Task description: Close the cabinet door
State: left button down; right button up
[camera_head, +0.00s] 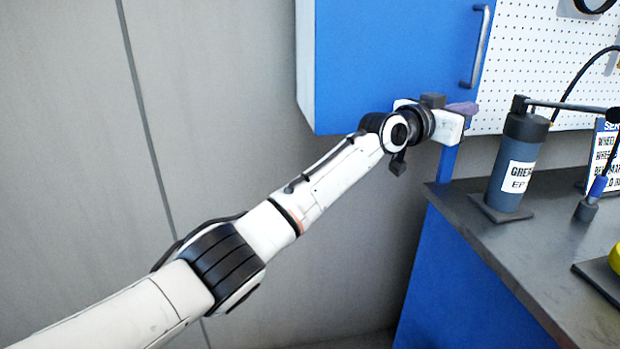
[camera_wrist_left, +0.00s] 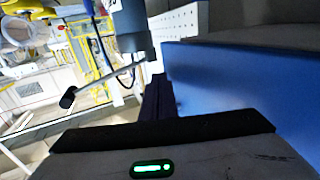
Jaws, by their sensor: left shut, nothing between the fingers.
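The blue cabinet door (camera_head: 400,60) hangs on the wall at the top middle of the head view, with a vertical grey handle (camera_head: 478,45) near its right edge. The pale cabinet side (camera_head: 305,60) shows at its left. I cannot tell whether a gap is left behind the door. My left gripper (camera_head: 462,108) is at the door's lower right corner, below the handle, with its fingers shut and empty. In the left wrist view its dark fingers (camera_wrist_left: 158,100) are beside a large blue panel (camera_wrist_left: 235,95). Contact cannot be made out. My right gripper is not in view.
A dark workbench top (camera_head: 470,215) lies below right, bearing a grease canister (camera_head: 515,150) with a hose and a sign (camera_head: 602,150). White pegboard (camera_head: 530,60) covers the wall right of the door. The grey wall at left is bare.

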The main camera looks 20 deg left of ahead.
pick_arm(q)
jog(key=shift+w+a, duration=0.35)
jog(key=shift+w, duration=0.45)
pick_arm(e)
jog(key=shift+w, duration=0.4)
pick_arm(q)
jog(key=shift+s+d+r, duration=0.1)
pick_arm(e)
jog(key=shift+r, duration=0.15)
